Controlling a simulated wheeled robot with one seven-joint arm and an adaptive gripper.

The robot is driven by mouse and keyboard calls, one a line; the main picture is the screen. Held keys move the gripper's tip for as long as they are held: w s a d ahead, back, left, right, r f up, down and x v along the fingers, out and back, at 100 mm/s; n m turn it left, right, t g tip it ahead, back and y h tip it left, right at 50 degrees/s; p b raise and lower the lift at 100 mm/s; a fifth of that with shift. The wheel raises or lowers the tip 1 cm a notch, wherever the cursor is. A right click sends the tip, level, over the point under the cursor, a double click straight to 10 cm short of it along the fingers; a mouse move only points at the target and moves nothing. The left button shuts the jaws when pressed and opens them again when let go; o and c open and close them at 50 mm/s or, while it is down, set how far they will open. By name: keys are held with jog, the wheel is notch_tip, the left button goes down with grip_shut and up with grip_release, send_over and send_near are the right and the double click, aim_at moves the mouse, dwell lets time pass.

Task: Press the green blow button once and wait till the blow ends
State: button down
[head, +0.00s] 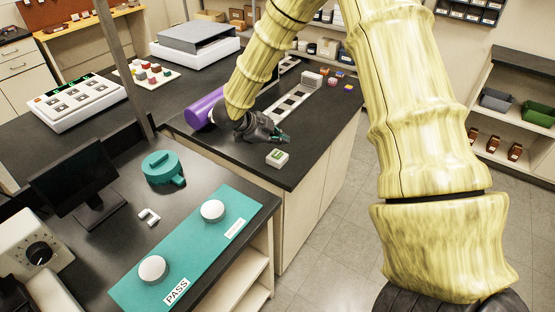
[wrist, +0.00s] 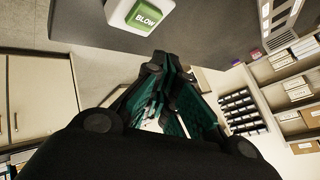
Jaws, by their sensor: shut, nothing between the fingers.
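The blow button is a small white box with a green top (head: 277,154) on the black bench near its front edge. In the wrist view the green top, marked BLOW (wrist: 147,18), is at the upper middle. My gripper (head: 284,139) is just behind and above the button in the head view, with a gap between them in the picture. In the wrist view my gripper (wrist: 163,66) has its fingers together and empty, with the tips just below the white box in the picture. I see no contact with the button.
A purple cylinder (head: 203,111) lies on the bench beside my arm. A long slotted pale strip (head: 290,103) and small coloured blocks (head: 346,82) lie farther back. A teal PASS panel (head: 187,250) with two white domes is on the nearer bench. Floor (head: 325,215) to the right is clear.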

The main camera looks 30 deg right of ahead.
aim_at(279, 156)
jog(key=shift+f, duration=1.4)
jog(key=shift+f, duration=0.1)
dwell(0.3)
jog(key=shift+f, duration=0.3)
jog(key=shift+f+b, duration=0.35)
dwell(1.0)
jog(key=shift+r, duration=0.1)
jog(key=shift+r+p, duration=0.7)
jog(key=shift+r+p, duration=1.9)
jog(key=shift+r, duration=0.65)
